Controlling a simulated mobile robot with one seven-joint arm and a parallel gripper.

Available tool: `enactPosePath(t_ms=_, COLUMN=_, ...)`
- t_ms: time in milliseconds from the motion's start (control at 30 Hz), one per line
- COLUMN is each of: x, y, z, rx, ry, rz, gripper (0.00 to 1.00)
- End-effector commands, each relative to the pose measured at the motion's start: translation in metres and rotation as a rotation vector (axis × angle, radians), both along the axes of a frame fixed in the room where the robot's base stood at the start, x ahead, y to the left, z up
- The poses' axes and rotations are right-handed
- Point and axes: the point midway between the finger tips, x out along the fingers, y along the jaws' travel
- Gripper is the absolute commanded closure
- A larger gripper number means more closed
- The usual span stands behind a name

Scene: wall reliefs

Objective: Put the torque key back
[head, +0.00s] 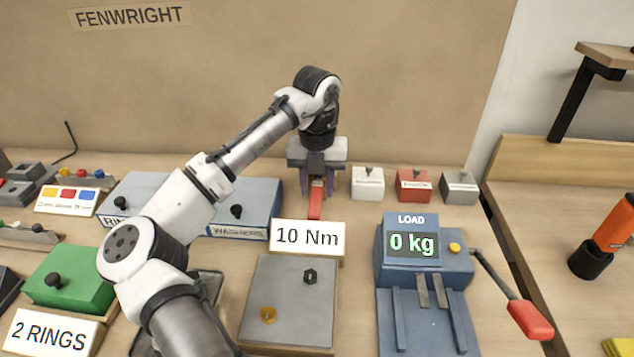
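My gripper (316,192) points down behind the white "10 Nm" label (307,237). A red bar-shaped piece (315,205), perhaps the torque key's handle, shows between its two dark purple fingers. Its lower end reaches the top of the label. The fingers stand close on either side of it; I cannot tell whether they press on it or whether it rests on something. Below the label is a grey plate block (262,292) with a dark hex nut (310,276) and a brass ring (268,315) on top.
A blue load gauge (425,265) reading 0 kg, with a red-handled lever (530,318), stands to the right. Small white, red and grey boxes (414,184) line the back. Blue washer boxes (245,205) and a green box (70,280) are left. An orange-and-black tool (612,225) is far right.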

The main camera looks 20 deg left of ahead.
Motion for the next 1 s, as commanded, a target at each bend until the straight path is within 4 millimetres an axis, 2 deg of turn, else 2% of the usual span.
enactPosePath(t_ms=300, x=0.000, y=0.000, z=0.001, rx=0.001, ry=0.000, rz=0.000, gripper=0.57)
enactPosePath(t_ms=467, x=0.001, y=0.000, z=0.011, rx=0.001, ry=-0.001, rz=0.001, gripper=0.57)
enactPosePath(t_ms=567, x=0.001, y=0.000, z=0.029, rx=0.002, ry=-0.002, rz=0.001, gripper=0.57)
enactPosePath(t_ms=800, x=0.000, y=0.001, z=0.084, rx=0.005, ry=-0.001, rz=0.003, gripper=0.57)
enactPosePath(t_ms=1000, x=0.000, y=0.001, z=0.113, rx=0.003, ry=0.000, rz=0.001, gripper=0.57)
